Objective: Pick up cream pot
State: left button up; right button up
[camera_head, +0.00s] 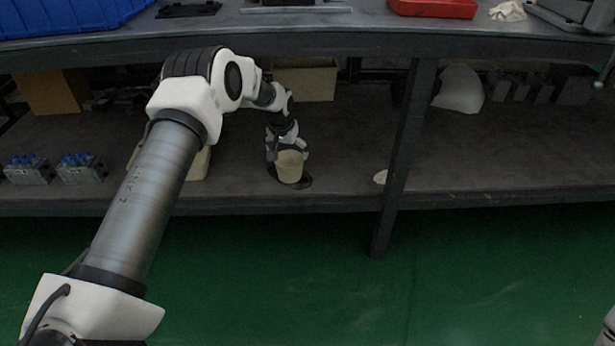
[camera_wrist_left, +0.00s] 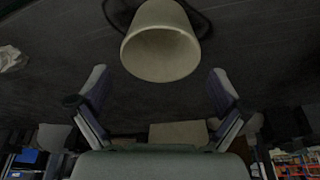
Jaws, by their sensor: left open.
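The cream pot (camera_head: 290,168) stands upright on the lower shelf (camera_head: 335,170), on a dark round patch or mat. My left gripper (camera_head: 287,150) is at the pot, with a finger showing on each side of it in the head view. In the left wrist view the cream pot (camera_wrist_left: 161,45) appears ahead of the two spread fingers of the left gripper (camera_wrist_left: 160,95), centred between them. The gripper is open, and I see no contact with the pot there.
A dark post (camera_head: 405,150) stands right of the pot. A cream bin (camera_head: 305,80) sits behind, and valve blocks (camera_head: 55,168) stand at the left. The upper table (camera_head: 300,40) overhangs the shelf. A small pale scrap (camera_head: 380,177) lies near the post.

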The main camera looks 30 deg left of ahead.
aim_at(290, 163)
pick_arm(q)
jog(key=b+x, duration=0.3)
jog(key=x, duration=0.3)
jog(key=shift+f, duration=0.45)
jog(key=shift+s+r, duration=0.1)
jog(key=shift+r, duration=0.1)
jog(key=c, duration=1)
jog(key=shift+r, duration=0.1)
